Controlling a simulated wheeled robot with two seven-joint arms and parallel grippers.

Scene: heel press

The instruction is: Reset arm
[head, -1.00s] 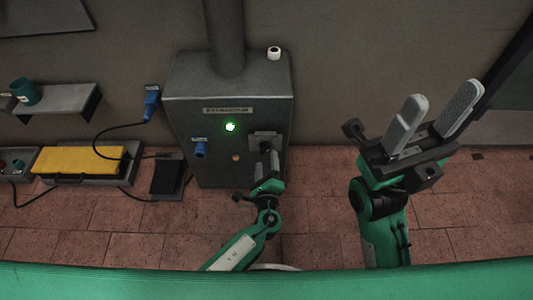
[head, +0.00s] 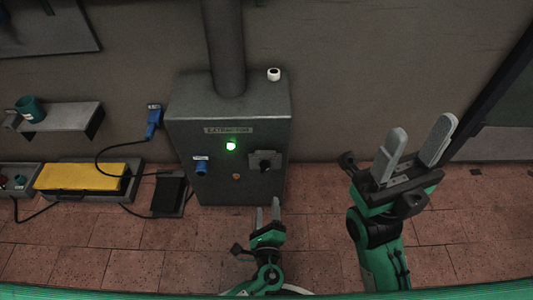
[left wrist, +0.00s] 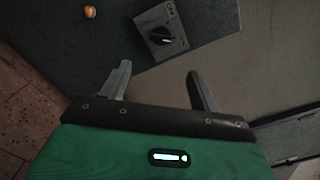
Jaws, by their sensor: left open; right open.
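My left gripper (head: 267,209) is open and empty, low in front of the extractor cabinet (head: 215,127), and its fingers are apart from the cabinet. The cabinet's black rotary switch (head: 265,161) sits on a grey plate at the right of its front face, above my left fingertips. In the left wrist view the switch (left wrist: 160,36) lies beyond the open fingers (left wrist: 157,78). A green light (head: 231,146) is lit on the cabinet. My right gripper (head: 419,130) is open and empty, raised at the right, away from the cabinet.
A blue plug (head: 154,122) with a black cable is on the wall left of the cabinet. A yellow-topped box (head: 82,177) and a black pedal (head: 169,195) lie on the floor at left. A shelf (head: 62,117) holds a green cup (head: 29,108). Tiled floor at front is clear.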

